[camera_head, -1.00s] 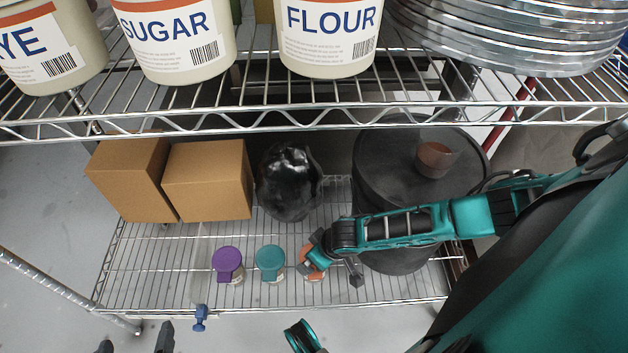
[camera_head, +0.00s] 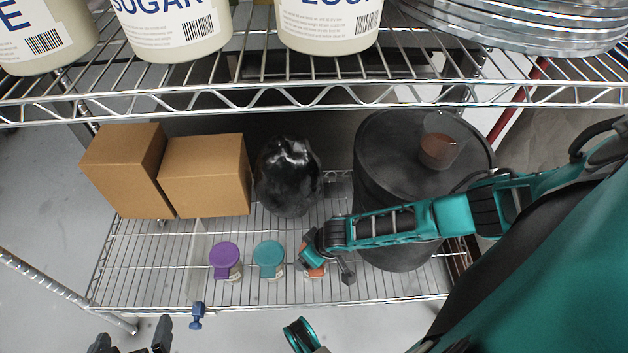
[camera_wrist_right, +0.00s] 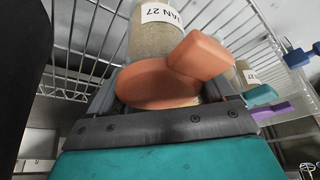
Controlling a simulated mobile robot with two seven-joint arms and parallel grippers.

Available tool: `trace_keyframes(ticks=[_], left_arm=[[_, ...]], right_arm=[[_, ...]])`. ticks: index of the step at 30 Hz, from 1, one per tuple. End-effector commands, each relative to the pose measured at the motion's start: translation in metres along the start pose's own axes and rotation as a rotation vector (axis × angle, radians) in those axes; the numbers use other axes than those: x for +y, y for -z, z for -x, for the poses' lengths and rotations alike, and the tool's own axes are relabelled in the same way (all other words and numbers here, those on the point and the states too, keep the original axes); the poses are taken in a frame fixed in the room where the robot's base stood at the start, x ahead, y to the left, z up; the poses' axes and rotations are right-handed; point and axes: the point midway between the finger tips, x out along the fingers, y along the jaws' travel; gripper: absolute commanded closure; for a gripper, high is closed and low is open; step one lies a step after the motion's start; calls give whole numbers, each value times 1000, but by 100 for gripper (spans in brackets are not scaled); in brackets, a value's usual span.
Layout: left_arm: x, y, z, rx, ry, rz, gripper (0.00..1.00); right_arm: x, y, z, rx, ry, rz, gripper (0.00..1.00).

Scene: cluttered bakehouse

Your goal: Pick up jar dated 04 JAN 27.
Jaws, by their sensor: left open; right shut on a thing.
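A clear jar with an orange lid (camera_wrist_right: 155,84) is between the fingers of my right gripper in the right wrist view. Its white label (camera_wrist_right: 175,14) shows only "AN 27"; the day is hidden. In the head view my right gripper (camera_head: 327,264) is shut on this orange-lidded jar (camera_head: 316,271), at the lower shelf's front. I cannot tell whether it touches the shelf. A teal-lidded jar (camera_head: 268,254) and a purple-lidded jar (camera_head: 225,255) stand to its left. The teal one's label (camera_wrist_right: 250,76) shows "27". My left gripper (camera_head: 131,341) is open and empty at the bottom left.
The wire lower shelf (camera_head: 140,270) also holds two cardboard boxes (camera_head: 205,175), a black wrapped bundle (camera_head: 288,180) and a large black drum (camera_head: 380,170) with a brown-filled cup (camera_head: 439,146). A clear divider (camera_head: 197,265) with a blue clip stands left of the jars. The upper shelf (camera_head: 280,97) overhangs.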

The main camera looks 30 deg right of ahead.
Motion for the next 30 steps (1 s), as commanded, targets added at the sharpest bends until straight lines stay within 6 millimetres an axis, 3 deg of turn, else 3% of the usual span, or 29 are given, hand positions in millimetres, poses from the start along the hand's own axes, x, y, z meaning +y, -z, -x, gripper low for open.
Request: trace_keyframes(ticks=[13,20,22,24,30], left_arm=[[0,-1,0,-2,0,0,0],[0,0,1,-2,0,0,0],[0,3,3,-2,1,0,0],[0,8,7,1,3,0,0],[-5,17,17,3,17,-4,0]], right_arm=[[1,-2,0,-3,-2,1,80],[1,0,2,-2,-2,1,80],[1,2,8,-2,-2,0,80],[1,6,18,-2,-2,0,98],[0,24,58,1,0,0,98]])
